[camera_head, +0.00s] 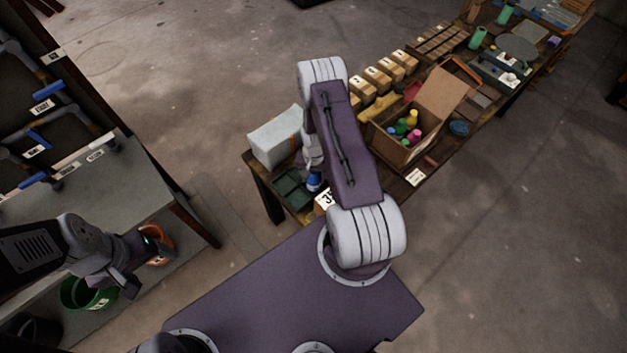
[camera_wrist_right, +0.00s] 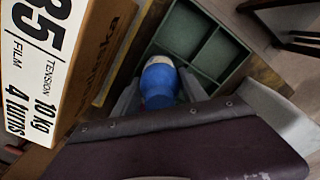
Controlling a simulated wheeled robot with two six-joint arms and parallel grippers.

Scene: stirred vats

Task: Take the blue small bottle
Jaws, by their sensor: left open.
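The blue small bottle (camera_head: 313,183) is at the near left end of the workbench, beside or over the green divided tray (camera_head: 291,190). The bottle's lower part is hidden. In the head view my right arm hides most of that gripper. My left gripper (camera_head: 131,278) is open and empty at the left, near an orange bucket (camera_head: 158,246).
A white box (camera_head: 274,137) stands behind the tray. An open cardboard box (camera_head: 393,149) with colored bottles stands to the right. A numbered carton (camera_wrist_right: 75,60) is close on the left in the wrist view. A green bucket (camera_head: 86,293) is at the left rack.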

